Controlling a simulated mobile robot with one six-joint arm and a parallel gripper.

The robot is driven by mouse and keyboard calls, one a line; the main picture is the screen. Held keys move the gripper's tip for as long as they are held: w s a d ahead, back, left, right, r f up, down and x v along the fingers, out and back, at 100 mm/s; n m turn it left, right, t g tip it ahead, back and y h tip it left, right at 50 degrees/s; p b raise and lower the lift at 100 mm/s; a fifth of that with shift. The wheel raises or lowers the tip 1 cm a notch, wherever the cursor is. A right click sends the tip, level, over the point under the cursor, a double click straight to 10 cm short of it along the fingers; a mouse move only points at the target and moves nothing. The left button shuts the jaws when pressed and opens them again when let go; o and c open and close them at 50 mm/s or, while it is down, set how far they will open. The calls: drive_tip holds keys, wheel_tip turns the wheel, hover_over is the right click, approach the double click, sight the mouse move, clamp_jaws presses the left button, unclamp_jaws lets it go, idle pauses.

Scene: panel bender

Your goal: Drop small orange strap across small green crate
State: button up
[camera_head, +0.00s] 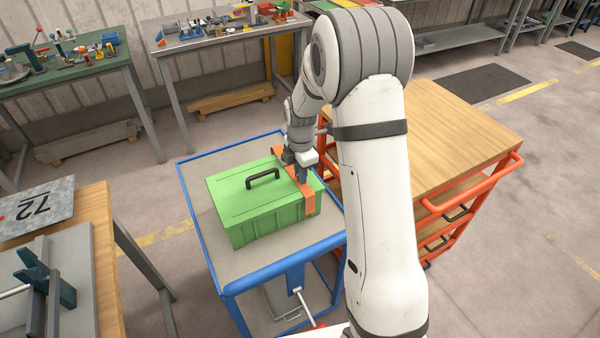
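The small green crate (250,205) has a closed lid and a black handle (263,178) on top. It stands on a blue-framed cart (215,257) with a grey top. The orange strap (308,201) lies over the right end of the crate, and its near end hangs down the front side. Another bit of it shows at the crate's far edge. My gripper (303,179) points down at the strap, over the right part of the lid. Its fingertips are small and partly merged with the strap, so I cannot tell whether they grip it.
An orange-framed cart with a wooden top (465,125) stands close on the right, behind my arm. A wooden table (105,270) with a plate marked 72 (38,206) is at the left. Tool-laden benches line the back wall. The cart top has bare room around the crate.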

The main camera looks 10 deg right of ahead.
drive_tip(key=o, duration=0.3)
wheel_tip(320, 180, up, 8)
drive_tip(key=shift+b, duration=0.6)
drive_tip(key=s+r+m+t, duration=0.1)
drive_tip(key=s+r+m, duration=0.2)
drive_tip(key=s+m, duration=0.4)
drive_tip(key=s+d+r+m+t, duration=0.1)
drive_tip(key=s+r+m, duration=0.2)
drive_tip(key=s+m, duration=0.4)
drive_tip(key=s+r+m+t, duration=0.1)
drive_tip(key=s+r+m, duration=0.2)
drive_tip(key=s+m, duration=0.4)
drive_tip(key=shift+s+d+r, duration=0.1)
drive_tip(key=shift+s+r, duration=0.1)
drive_tip(key=shift+s, duration=1.3)
drive_tip(key=shift+s+d+r, duration=0.1)
drive_tip(key=shift+s+r, duration=0.1)
drive_tip(key=shift+s, duration=1.3)
